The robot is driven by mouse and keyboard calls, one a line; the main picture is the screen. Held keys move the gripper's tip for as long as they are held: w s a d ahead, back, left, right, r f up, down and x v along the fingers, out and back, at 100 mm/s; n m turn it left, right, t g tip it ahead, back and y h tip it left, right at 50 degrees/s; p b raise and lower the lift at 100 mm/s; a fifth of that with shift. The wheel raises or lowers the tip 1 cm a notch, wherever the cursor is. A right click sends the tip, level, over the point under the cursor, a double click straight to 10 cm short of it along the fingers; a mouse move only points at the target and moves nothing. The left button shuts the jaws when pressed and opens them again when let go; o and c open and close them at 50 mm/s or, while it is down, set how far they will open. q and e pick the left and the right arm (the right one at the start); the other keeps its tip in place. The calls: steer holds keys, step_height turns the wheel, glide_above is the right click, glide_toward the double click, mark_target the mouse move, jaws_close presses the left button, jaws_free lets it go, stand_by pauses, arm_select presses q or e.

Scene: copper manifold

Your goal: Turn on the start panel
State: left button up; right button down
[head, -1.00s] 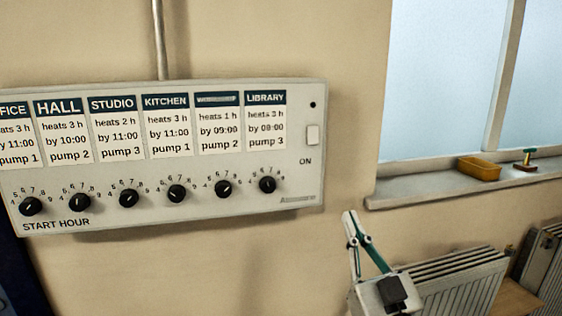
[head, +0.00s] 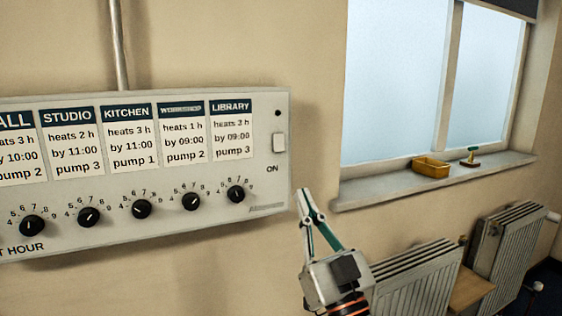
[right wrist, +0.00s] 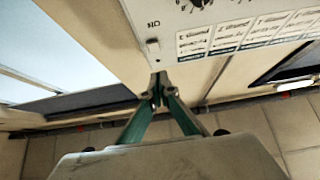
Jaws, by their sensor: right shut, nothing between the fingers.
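The start panel (head: 200,176) is a pale wall box on the left of the head view, its left end cut off. Its white switch (head: 279,143) sits near the right edge, above the word ON. A small round lamp (head: 278,113) above the switch looks dark. The switch also shows in the right wrist view (right wrist: 153,44), just beyond the fingertips. My right gripper (head: 304,193) is shut and empty, below and right of the switch, pointing up. Its fingertips also show in the right wrist view (right wrist: 160,82), apart from the switch in the picture. My left gripper is out of view.
Several black dials (head: 141,208) run along the panel under room cards. A windowsill (head: 380,187) with a yellow tray (head: 431,168) and a small green-handled item (head: 470,157) is to the right. Radiators (head: 505,255) stand below it. A conduit (head: 119,45) rises from the panel.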

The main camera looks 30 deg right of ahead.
mark_target(275, 148)
steer(key=x, duration=0.3)
steer(key=w+f+p+x, duration=0.1)
steer(key=x, duration=0.3)
steer(key=p+x, duration=0.1)
steer(key=x, duration=0.2)
steer(key=shift+w+d+f, duration=0.1)
steer(key=shift+w, duration=0.4)
steer(key=shift+w+f, duration=0.1)
steer(key=shift+w, duration=0.4)
steer(key=shift+w, duration=0.1)
